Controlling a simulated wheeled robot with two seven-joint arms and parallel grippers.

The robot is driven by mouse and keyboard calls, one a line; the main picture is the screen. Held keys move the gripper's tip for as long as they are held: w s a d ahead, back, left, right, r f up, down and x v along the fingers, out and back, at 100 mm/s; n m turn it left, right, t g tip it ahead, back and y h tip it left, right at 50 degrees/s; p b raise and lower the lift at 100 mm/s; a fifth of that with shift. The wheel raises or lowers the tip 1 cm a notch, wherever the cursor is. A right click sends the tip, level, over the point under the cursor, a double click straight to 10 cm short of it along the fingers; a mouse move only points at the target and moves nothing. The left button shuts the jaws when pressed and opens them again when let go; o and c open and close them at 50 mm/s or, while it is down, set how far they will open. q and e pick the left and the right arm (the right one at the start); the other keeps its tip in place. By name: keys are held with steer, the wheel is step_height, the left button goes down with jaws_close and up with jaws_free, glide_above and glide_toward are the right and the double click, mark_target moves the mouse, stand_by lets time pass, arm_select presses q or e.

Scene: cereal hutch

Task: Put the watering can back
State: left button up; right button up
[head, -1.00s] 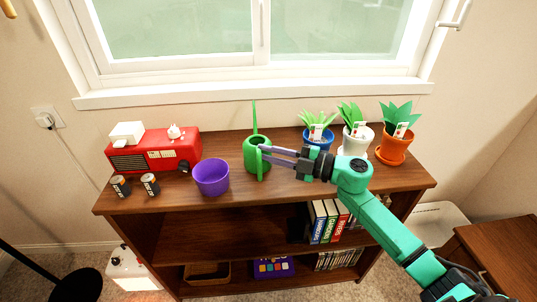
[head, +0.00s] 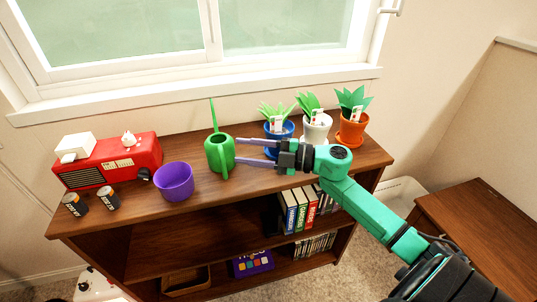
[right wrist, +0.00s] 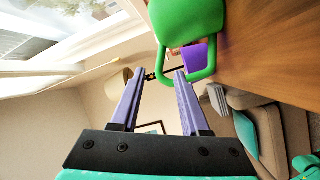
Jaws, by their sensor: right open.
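The green watering can (head: 217,157) stands upright on the top of the wooden hutch, between the purple pot and the blue plant pot. Its thin spout points up toward the window. Its looped handle faces my right gripper (head: 238,151). That gripper is open and empty, just right of the can, with its two purple fingers spread. In the right wrist view the green can (right wrist: 190,20) shows at the top, its handle loop reaching down near the fingertips (right wrist: 158,74). A small gap seems to separate fingers and handle. My left gripper is not in view.
Blue (head: 280,131), white (head: 316,130) and orange (head: 351,131) plant pots stand to the right. Books (head: 298,208) fill part of the shelf below.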

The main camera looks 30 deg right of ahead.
steer(key=v, duration=0.8)
steer(key=shift+a, duration=0.1)
